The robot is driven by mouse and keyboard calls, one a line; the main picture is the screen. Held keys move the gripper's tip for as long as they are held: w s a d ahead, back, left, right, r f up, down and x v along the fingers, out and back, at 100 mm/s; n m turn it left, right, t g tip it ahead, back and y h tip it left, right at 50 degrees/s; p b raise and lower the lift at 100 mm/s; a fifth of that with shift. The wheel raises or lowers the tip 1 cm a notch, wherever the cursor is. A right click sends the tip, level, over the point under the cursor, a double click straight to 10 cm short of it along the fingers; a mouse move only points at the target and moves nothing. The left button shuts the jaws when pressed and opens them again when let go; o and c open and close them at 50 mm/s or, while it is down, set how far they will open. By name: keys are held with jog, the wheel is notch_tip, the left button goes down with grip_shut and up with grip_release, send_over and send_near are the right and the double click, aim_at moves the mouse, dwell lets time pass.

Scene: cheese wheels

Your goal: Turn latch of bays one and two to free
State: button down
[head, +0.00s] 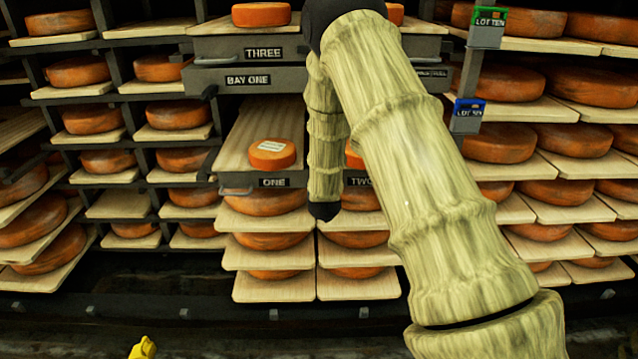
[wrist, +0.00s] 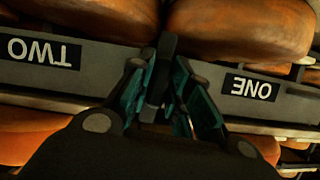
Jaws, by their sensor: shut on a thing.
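The wrist view, upside down to the labels, shows my gripper (wrist: 160,108) at the gap between the front marked TWO (wrist: 90,72) and the front marked ONE (wrist: 225,85). Its teal-padded fingers are shut on a dark bar (wrist: 167,48), which looks like the latch between the two bays. Its exact turn angle is hard to tell. In the head view, board ONE (head: 236,181) sticks out with a labelled cheese wheel on it. The label TWO (head: 360,181) is partly covered by my arm, and my gripper is hidden there.
The BAY ONE beam (head: 290,80) and drawer THREE (head: 220,51) stand above. A green lot tag (head: 487,28) and a blue lot tag (head: 468,115) hang at the right. Racks of cheese wheels fill both sides. A dark floor strip (head: 200,270) runs below, and a yellow object (head: 142,348) shows at the bottom.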

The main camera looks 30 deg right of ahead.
jog(key=shift+f+n+h+p, duration=0.1)
jog(key=shift+n+h+p, duration=0.2)
jog(key=shift+n+p, duration=0.1)
dwell(0.3)
jog(key=c, duration=1.4)
grip_release()
jog(key=v, duration=1.2)
jog(key=shift+r, duration=0.2)
